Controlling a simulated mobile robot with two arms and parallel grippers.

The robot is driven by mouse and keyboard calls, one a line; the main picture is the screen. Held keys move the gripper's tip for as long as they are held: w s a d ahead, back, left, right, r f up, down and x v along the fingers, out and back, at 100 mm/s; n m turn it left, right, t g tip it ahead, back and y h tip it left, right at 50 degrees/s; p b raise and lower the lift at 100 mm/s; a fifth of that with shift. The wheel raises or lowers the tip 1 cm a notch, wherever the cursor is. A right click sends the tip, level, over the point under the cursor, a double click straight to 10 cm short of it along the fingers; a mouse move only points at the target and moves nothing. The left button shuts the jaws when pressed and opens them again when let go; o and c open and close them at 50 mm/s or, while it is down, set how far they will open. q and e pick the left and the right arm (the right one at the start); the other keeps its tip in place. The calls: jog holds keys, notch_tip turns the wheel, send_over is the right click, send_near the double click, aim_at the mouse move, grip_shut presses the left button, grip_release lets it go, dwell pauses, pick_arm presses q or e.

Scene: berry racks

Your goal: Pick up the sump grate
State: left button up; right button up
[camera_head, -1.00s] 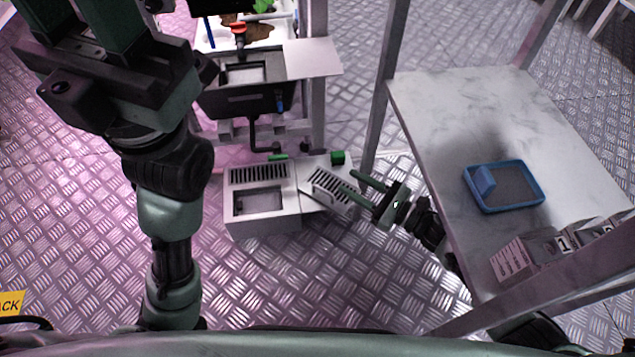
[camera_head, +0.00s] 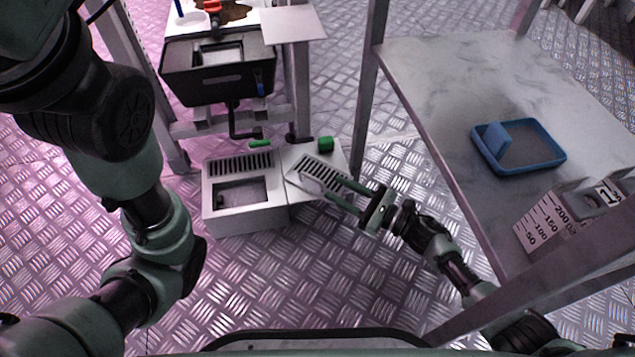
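The sump grate appears to be the grey slotted plate (camera_head: 318,172) lying at an angle on the right part of the low pale sump box (camera_head: 245,219) on the floor. My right gripper (camera_head: 331,185) reaches in from the right, low over the plate's right end. Its two green fingers are apart with no object clearly held between them. I cannot tell whether the fingertips touch the plate. My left arm fills the left side, and its gripper is outside the picture.
A rectangular opening and a second row of slots show in the box's left part. A black tank (camera_head: 217,84) on a metal frame stands behind. A table (camera_head: 440,80) with a blue tray (camera_head: 520,169) stands right, its leg close to my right gripper. Green pieces (camera_head: 325,144) lie behind the plate.

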aim_at(322, 183)
jog(key=b+x, duration=0.1)
jog(key=x, duration=0.2)
jog(key=b+x, duration=0.2)
jog(key=x, duration=0.2)
jog(key=shift+s+a+r, duration=0.1)
jog(key=shift+s+a, duration=0.1)
jog(key=shift+s, duration=0.15)
grip_shut()
jog(key=shift+r, duration=0.1)
dwell(0.9)
